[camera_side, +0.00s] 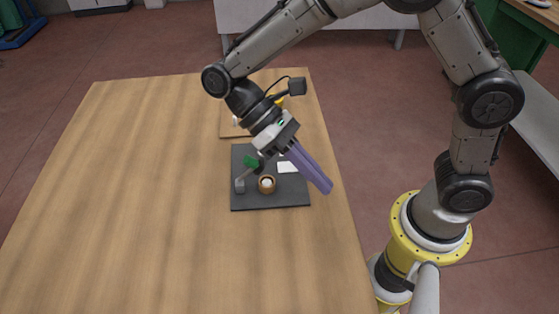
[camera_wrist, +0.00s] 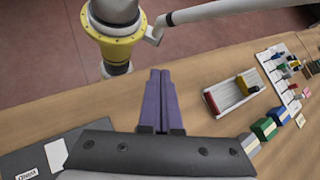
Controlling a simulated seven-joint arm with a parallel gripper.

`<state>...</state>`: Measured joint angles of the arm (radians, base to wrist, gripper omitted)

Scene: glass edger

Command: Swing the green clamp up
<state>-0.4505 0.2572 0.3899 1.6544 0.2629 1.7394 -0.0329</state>
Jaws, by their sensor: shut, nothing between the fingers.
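The green clamp (camera_side: 250,162) is a small green piece on a thin grey arm, on the dark board (camera_side: 290,199) in the side view. Its arm slants up from a grey block (camera_side: 240,185); the frame is too small to tell its exact angle. My gripper (camera_side: 329,189) has long purple fingers, shut and empty. They point down and right, above the board's right side, with the fingertips to the right of the clamp and apart from it. In the wrist view the shut fingers (camera_wrist: 160,75) show at the centre.
A wooden ring with a white centre (camera_side: 266,184) and a white plate (camera_side: 287,167) are on the board. A wooden board (camera_side: 228,130) lies behind. The wrist view shows a tray (camera_wrist: 236,103) and several coloured blocks at right. The table's left side is clear.

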